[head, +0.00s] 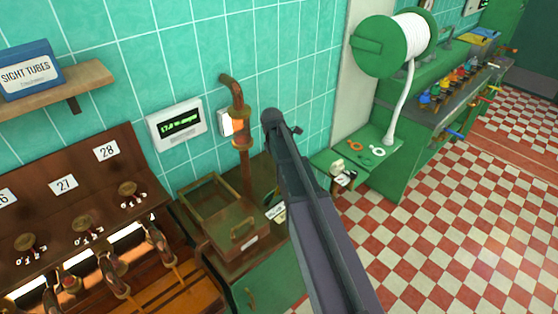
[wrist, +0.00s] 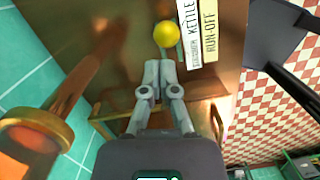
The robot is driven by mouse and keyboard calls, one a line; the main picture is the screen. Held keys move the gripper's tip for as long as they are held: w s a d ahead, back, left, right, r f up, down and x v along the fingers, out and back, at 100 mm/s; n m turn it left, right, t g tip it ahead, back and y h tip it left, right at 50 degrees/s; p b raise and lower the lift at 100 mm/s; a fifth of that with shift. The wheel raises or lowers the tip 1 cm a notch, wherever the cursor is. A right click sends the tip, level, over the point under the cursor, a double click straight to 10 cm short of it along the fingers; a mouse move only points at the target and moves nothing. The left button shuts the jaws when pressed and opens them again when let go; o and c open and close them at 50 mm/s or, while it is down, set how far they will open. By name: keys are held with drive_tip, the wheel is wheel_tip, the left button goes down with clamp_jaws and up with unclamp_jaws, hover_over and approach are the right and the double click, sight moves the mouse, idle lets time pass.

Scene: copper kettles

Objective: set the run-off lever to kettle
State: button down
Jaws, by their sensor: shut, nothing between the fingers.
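The run-off lever shows in the wrist view as a yellow ball knob (wrist: 166,33). It sits just beyond my gripper (wrist: 158,68), whose fingers are shut together and empty. Whether the fingertips touch the knob I cannot tell. The KETTLE label (wrist: 188,33) is just right of the knob, and the RUN-OFF label (wrist: 209,32) is further right. In the head view my arm covers the lever, and only part of a pale label (head: 275,212) shows at the arm's left edge.
A copper pipe (head: 246,170) with a glowing sight glass stands left of my arm; the pipe also shows in the wrist view (wrist: 78,90). A glass-topped box (head: 243,240) sits on the counter below it. A green reel (head: 380,47) stands right. The checkered floor is clear.

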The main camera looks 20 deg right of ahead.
drive_tip(key=shift+w+d+r+p, duration=0.1)
drive_tip(key=shift+r+p, duration=0.55)
drive_tip(key=shift+r, duration=0.2)
drive_tip(key=shift+w+d+r+p, duration=0.1)
drive_tip(key=shift+r+p, duration=0.55)
drive_tip(key=shift+r, duration=0.15)
drive_tip(key=s+a+f+m+y+b, duration=0.1)
drive_tip(key=s+a+f+m+b, duration=0.1)
drive_tip(key=s+m, duration=0.8)
drive_tip(key=s+a+f+m+b, duration=0.2)
drive_tip(key=s+a+m, duration=0.2)
drive_tip(key=s+m, duration=0.7)
drive_tip(key=shift+s+f+y, duration=0.35)
drive_tip(key=shift+s+y, duration=0.05)
drive_tip(key=shift+s, duration=0.4)
